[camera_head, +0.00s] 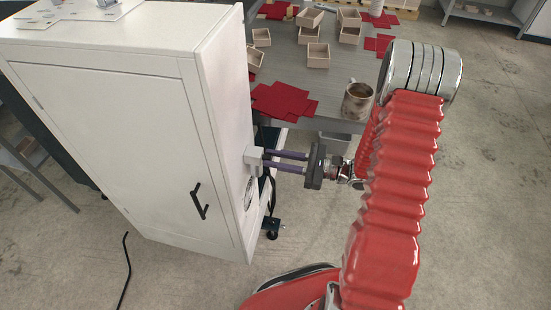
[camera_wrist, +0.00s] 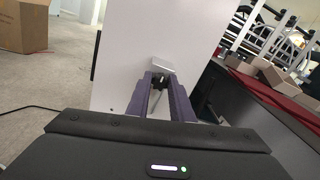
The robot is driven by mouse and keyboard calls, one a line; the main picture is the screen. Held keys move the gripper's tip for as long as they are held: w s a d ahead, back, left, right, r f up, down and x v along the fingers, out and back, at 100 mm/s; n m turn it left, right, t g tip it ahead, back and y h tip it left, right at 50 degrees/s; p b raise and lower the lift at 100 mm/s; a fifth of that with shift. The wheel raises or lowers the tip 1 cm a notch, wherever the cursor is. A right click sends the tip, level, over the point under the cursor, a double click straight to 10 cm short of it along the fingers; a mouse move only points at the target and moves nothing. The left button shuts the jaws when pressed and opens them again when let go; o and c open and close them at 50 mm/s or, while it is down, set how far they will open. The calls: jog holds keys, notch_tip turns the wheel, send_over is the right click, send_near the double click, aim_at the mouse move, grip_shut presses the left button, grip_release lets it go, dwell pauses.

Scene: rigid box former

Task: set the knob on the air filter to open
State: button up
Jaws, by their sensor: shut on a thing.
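The air filter (camera_head: 253,156) is a small light grey block on the right side wall of the white cabinet. It also shows in the wrist view (camera_wrist: 163,65), just beyond my fingertips. My gripper (camera_head: 268,158) reaches in from the right with its two purple fingers pointing at the block. In the wrist view its fingertips (camera_wrist: 160,80) close around a small dark part at the front of the filter, which appears to be the knob (camera_wrist: 158,83). The fingers hide most of the knob, so I cannot tell its setting.
The white cabinet (camera_head: 115,140) has a black door handle (camera_head: 199,201). A grey table (camera_head: 340,68) behind holds red sheets, several small boxes and a mug (camera_head: 357,100). A cardboard box (camera_wrist: 24,26) stands on the floor.

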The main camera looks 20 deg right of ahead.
grip_shut()
jog(key=shift+n, duration=0.5)
jog(key=n, duration=0.3)
jog(key=shift+n, duration=0.3)
jog(key=n, duration=0.4)
jog(key=shift+s+f+n, duration=0.1)
jog(key=shift+n, duration=0.2)
jog(key=n, duration=0.8)
jog(key=shift+s+a+f+n, duration=0.1)
jog(key=shift+f+n, duration=0.1)
jog(key=shift+n, duration=0.2)
